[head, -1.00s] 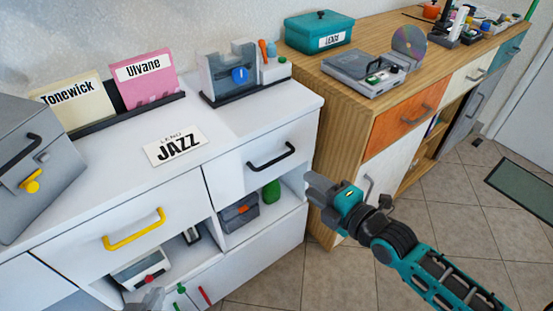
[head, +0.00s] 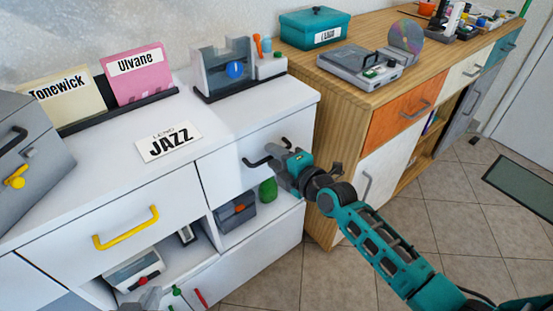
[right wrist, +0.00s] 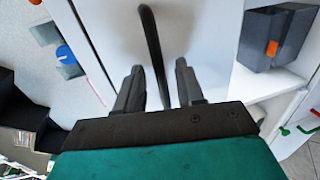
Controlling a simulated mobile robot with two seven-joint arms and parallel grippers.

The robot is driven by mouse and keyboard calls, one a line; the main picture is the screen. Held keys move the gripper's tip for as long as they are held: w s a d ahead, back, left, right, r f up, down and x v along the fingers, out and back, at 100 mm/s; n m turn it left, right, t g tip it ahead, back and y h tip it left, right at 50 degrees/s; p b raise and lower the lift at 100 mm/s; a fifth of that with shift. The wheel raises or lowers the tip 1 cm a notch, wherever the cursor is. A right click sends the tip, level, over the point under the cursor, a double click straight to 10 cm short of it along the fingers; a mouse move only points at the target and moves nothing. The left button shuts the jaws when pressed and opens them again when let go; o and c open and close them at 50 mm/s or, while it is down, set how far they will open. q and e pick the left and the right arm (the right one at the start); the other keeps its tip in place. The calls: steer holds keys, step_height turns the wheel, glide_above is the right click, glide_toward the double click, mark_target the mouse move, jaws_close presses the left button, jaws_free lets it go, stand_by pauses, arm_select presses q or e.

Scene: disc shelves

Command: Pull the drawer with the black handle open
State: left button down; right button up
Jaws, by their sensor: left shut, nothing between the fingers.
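The white drawer (head: 226,167) with the black handle (head: 256,163) is in the right part of the white cabinet, and its front looks flush. In the right wrist view, the black handle (right wrist: 152,45) runs between the two fingers of my right gripper (right wrist: 160,78). The fingers are apart, with gaps on both sides of the handle.
A drawer with a yellow handle (head: 127,230) is to the left. Below the black-handled drawer, an open shelf holds a grey box (head: 238,212) and a green object (head: 267,190). A wooden cabinet (head: 325,125) stands to the right. The tiled floor in front is clear.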

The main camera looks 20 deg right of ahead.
jaws_close()
stand_by(0.3)
stand_by(0.4)
